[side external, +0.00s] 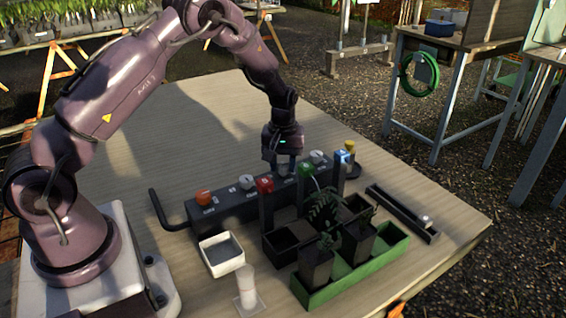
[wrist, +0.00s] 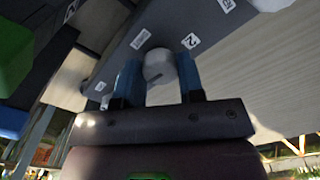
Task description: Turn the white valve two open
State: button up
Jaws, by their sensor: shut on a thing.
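In the wrist view, a round white valve knob (wrist: 158,64) sits between the two blue fingers of my gripper (wrist: 159,75). The fingers are shut on it from both sides. In the side view, my gripper (side external: 284,165) points down over the middle of the long dark manifold (side external: 236,209). The held knob is mostly hidden there by the fingers and the posts in front. The knob's exact turn angle is hard to tell.
Other knobs on the manifold are orange (side external: 203,197), white (side external: 246,182) and white (side external: 317,157). Posts with red (side external: 265,184), green (side external: 305,170) and blue (side external: 341,157) tops stand close in front. A green tray (side external: 337,284) holds potted plants. The table's left rear is clear.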

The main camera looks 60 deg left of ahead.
aim_at(283, 165)
jog(key=shift+n, duration=0.4)
jog(key=o, duration=0.9)
notch_tip(283, 165, up, 13)
jog(key=shift+r, duration=0.1)
dwell(0.4)
